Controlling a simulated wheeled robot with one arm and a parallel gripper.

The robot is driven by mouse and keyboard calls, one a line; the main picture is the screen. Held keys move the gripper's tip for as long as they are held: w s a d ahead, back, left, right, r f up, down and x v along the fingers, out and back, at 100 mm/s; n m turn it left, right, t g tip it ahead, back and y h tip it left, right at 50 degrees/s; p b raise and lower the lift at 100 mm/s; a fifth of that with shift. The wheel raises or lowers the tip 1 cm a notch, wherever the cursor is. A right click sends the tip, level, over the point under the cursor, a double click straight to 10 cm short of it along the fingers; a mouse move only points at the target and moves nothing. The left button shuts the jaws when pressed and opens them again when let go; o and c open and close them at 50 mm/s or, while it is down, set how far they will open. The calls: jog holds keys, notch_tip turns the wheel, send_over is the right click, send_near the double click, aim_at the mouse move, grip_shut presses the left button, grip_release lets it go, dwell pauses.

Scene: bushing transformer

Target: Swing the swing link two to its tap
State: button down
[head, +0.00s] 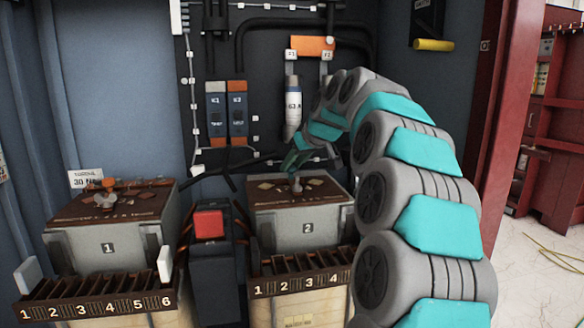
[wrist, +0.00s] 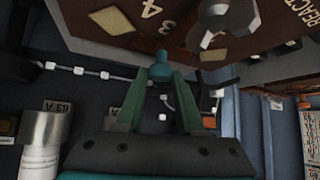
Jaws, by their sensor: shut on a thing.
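Box 2 (head: 307,228) is a grey case with a brown top, marked 2. Its swing link has a grey metal hub (wrist: 212,32) on the brown top, also visible in the head view (head: 296,186). A teal knob (wrist: 161,72) shows between my fingertips in the wrist view. My gripper (wrist: 163,84) is shut on this knob, which I take to be the link's handle. In the head view my gripper (head: 294,163) is small and dark just above box 2. The brown top carries pale tap plates (wrist: 111,20) and the numbers 3 and 4. Which tap the link points at is unclear.
Box 1 (head: 108,246) stands at the left with its own link (head: 104,198). A dark post with a red block (head: 208,224) stands between the boxes. A white cylinder (head: 293,107) and two switch blocks (head: 226,110) are on the back wall. My arm covers the right side.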

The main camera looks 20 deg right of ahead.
aim_at(314, 186)
jog(key=shift+s+d+m+h, duration=0.15)
jog(key=shift+d+m+h, duration=0.25)
jog(key=shift+m, duration=0.1)
jog(key=m+h, duration=0.1)
jog(key=s+d+m+h, duration=0.1)
jog(key=shift+d+f+m, duration=0.1)
jog(key=shift+d+m, duration=0.15)
jog(key=shift+m, duration=0.15)
jog(key=m+h, duration=0.1)
jog(key=s+d+m+g+h, duration=0.1)
jog(key=m, duration=0.1)
jog(key=shift+s+d+b, duration=0.1)
jog(key=shift+d+b, duration=0.05)
jog(key=shift+b, duration=0.2)
jog(key=shift+s+d+m+g+h, duration=0.3)
jog(key=shift+s+m+h, duration=0.2)
jog(key=shift+m+h, duration=0.35)
jog(key=c, duration=0.5)
grip_release()
jog(key=shift+b+v, duration=0.35)
jog(key=shift+v, duration=3.65)
